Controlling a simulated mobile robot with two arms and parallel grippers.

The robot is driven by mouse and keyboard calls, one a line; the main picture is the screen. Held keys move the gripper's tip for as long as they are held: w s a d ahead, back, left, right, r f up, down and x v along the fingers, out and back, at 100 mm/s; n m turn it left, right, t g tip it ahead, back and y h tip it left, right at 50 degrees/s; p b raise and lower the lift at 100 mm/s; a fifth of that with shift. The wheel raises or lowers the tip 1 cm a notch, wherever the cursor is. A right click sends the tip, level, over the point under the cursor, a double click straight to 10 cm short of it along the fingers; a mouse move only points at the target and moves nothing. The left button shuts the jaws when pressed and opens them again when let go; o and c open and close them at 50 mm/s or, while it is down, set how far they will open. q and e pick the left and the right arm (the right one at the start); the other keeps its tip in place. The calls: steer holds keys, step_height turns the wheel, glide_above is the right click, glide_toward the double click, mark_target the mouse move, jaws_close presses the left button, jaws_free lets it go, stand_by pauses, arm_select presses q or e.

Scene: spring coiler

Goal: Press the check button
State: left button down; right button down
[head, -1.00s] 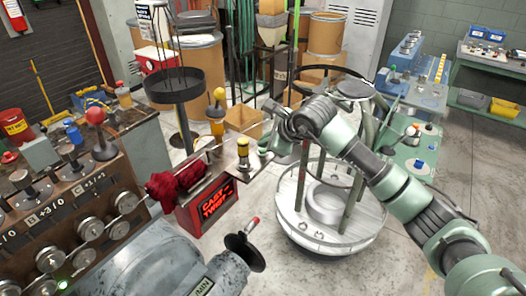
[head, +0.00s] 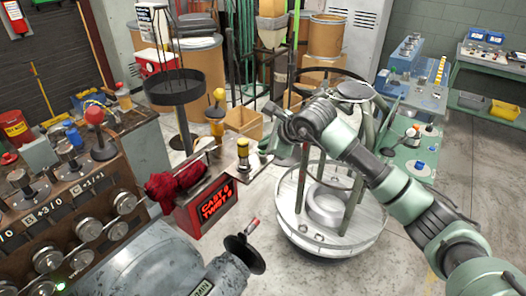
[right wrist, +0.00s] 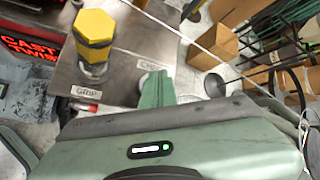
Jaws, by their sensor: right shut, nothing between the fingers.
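The plate with the CHECK label (right wrist: 152,65) shows in the right wrist view. A pale round part, apparently the check button (right wrist: 148,76), is beside that label and mostly hidden by my fingers. My right gripper (right wrist: 157,88) is shut and empty, its green fingertips over or just in front of this part; I cannot tell whether they touch it. In the head view my right gripper (head: 268,146) is at the right end of the small plate, just right of the yellow knob (head: 242,147). My left gripper is not in view.
The yellow hexagonal knob (right wrist: 94,35) stands by the GRIP label (right wrist: 85,91), left of my fingers. A red-lettered CAST/TWIST display (head: 214,206) and red cloth (head: 175,184) are left of the plate. A round white-based stand (head: 330,225) is close under my right arm.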

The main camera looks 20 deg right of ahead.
stand_by(0.5)
steer(key=shift+r, duration=0.65)
steer(key=shift+r+p, duration=1.4)
steer(key=shift+r, duration=1.15)
steer(key=shift+f, duration=0.1)
